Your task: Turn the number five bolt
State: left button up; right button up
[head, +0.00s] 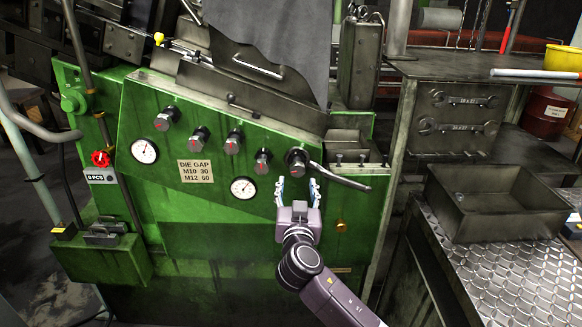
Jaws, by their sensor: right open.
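Several dark bolts stick out in a row on the sloping green panel (215,205). Counting from the left, the fifth bolt (296,158) is at the right end. A dark wrench-like handle (345,180) extends from it to the right and slightly down. My right gripper (298,184) is just below the fifth bolt, with its two fingers apart and pointing up at it. Nothing shows between the fingers. I cannot tell whether a fingertip touches the bolt or handle. My left gripper is out of view.
The other bolts (234,140) and two gauges (144,151) sit to the left, with a "DIE GAP" plate (195,171). On the right are an open metal bin (500,222), hanging wrenches (458,127) and a yellow bucket (563,58).

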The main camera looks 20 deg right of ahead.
aim_at(296, 173)
jog(key=shift+w+d+r+p, duration=0.3)
jog(key=shift+w+p, duration=0.05)
jog(key=shift+w, duration=0.25)
jog(key=shift+f+p+x, duration=0.1)
jog(key=shift+p+x, duration=0.35)
jog(key=shift+x, duration=1.15)
jog(key=shift+f+p+x, duration=0.15)
jog(key=shift+p+x, duration=0.3)
jog(key=shift+x, duration=1.1)
jog(key=shift+c, duration=0.2)
jog(key=c, duration=1.1)
jog(key=shift+f, duration=0.15)
jog(key=m+b, duration=0.3)
jog(key=b, duration=0.3)
jog(key=m+b, duration=0.3)
jog(key=b, duration=0.4)
jog(key=shift+a+f, duration=0.15)
jog(key=shift+f, duration=0.05)
jog(key=shift+r+m+b, duration=0.25)
jog(key=shift+m+b, duration=0.85)
jog(key=shift+b, duration=0.1)
